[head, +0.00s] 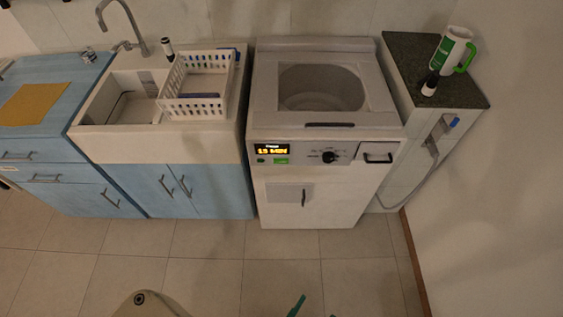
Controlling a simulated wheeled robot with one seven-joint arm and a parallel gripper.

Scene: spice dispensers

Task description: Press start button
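The white washing machine (320,190) stands against the back wall, with an open-looking round tub on top. Its front panel has a lit yellow display (272,149) that seems to read a number of minutes. Below the display are a small green button (281,161) and a small dark round button (260,160); their labels are too small to read. A dark knob (329,157) is to their right. My gripper (315,311) shows only as two teal fingertips at the bottom edge. They are apart with floor between them, well short of the machine.
Left of the machine is a sink cabinet (205,185) with a white dish rack (195,104). A dark-topped counter (408,56) on the right holds a white-and-green jug (452,47) and a dark bottle (430,83). The tiled floor (225,265) before the machine is clear.

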